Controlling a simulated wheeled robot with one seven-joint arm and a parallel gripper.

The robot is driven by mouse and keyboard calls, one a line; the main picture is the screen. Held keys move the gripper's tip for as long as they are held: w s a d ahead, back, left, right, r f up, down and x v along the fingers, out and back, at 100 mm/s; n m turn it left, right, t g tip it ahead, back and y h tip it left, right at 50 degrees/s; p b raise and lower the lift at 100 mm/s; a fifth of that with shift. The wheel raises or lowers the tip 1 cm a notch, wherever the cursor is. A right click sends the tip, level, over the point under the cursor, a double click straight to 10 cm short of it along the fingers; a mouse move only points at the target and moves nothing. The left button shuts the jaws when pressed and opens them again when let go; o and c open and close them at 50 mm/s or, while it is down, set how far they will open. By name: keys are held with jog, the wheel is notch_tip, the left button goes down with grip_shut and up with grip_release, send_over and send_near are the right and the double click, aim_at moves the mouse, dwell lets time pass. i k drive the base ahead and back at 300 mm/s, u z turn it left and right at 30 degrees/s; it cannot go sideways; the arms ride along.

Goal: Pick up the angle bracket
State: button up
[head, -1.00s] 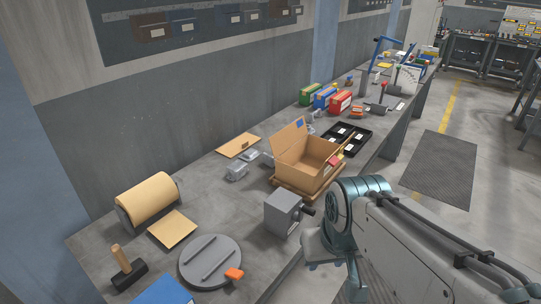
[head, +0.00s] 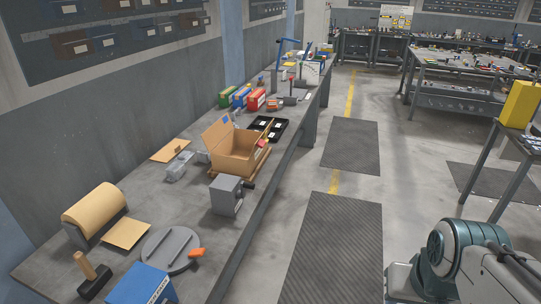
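I cannot make out the angle bracket for certain. Small grey metal parts (head: 179,166) lie on the long workbench (head: 190,215) to the left of the open cardboard box (head: 234,165); they are too small to tell their shape. My arm shows at the bottom right, over the floor and apart from the bench. My gripper is outside the picture.
On the bench are a brown paper roll (head: 94,211), a mallet (head: 92,276), a round grey plate (head: 168,249), a blue box (head: 143,286), a grey block device (head: 227,195) and a black tray (head: 268,128). Dark mats (head: 332,252) lie on open floor to the right.

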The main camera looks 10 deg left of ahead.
aim_at(205, 158)
jog(key=u, duration=0.1)
jog(key=k, duration=0.2)
jog(key=z, duration=0.8)
jog(key=i, duration=1.6)
jog(key=u, duration=0.35)
jog(key=i, duration=1.55)
jog(key=u, duration=1.1)
jog(key=i, duration=0.95)
jog(key=u, duration=1.8)
jog(key=i, duration=1.05)
jog(key=u, duration=0.2)
